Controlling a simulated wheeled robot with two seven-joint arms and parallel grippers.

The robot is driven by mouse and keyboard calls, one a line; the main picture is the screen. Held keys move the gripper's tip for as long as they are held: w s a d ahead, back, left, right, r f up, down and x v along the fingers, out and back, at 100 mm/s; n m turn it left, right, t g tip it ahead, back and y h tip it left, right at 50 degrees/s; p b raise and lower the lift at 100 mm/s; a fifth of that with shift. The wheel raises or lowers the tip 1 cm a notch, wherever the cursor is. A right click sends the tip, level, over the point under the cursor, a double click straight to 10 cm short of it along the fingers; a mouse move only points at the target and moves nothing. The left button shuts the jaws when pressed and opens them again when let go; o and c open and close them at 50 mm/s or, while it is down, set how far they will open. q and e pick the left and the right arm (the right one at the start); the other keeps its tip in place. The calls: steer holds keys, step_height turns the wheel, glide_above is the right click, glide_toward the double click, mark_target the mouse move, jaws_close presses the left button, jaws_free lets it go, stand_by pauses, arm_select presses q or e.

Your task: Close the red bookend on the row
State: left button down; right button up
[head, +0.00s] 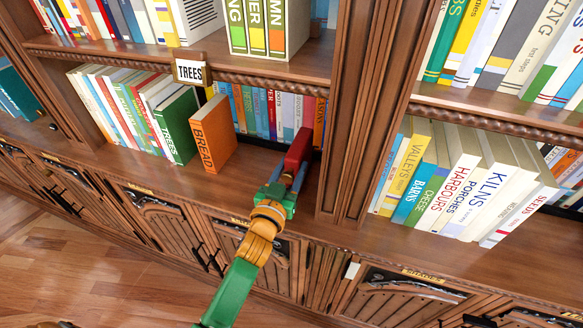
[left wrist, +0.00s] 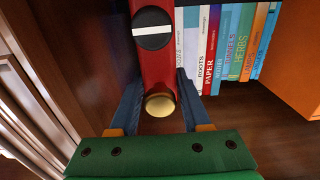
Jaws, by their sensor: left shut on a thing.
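The red bookend (head: 299,148) stands at the right end of the lower middle shelf, close to the upright. In the left wrist view the red bookend (left wrist: 158,65) shows a black disc with a white stripe and a gold round end. My left gripper (head: 288,181) is shut on it, with a blue finger on each side. The row of books (head: 125,108) stands to the left, ending in a green TREES book (head: 178,126). An orange BREAD book (head: 213,134) stands just right of it. Clear shelf separates the orange book from the bookend. My right gripper is out of view.
A back row of thin books (head: 262,112) stands behind the gap. A wooden upright (head: 362,110) is close on the right of the bookend. Carved cabinet doors (head: 165,210) lie below the ledge.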

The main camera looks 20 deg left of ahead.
arm_select(q)
steer(key=shift+a, duration=0.4)
steer(key=a+p, duration=0.1)
steer(key=a, duration=0.7)
steer(key=shift+w+r+p, duration=0.1)
steer(key=shift+w+p, duration=0.1)
steer(key=shift+p, duration=0.2)
steer(key=a+b, duration=0.1)
steer(key=a, duration=0.8)
steer(key=shift+w+a, duration=0.15)
steer(key=shift+a, duration=0.15)
steer(key=c, duration=0.6)
jaws_free()
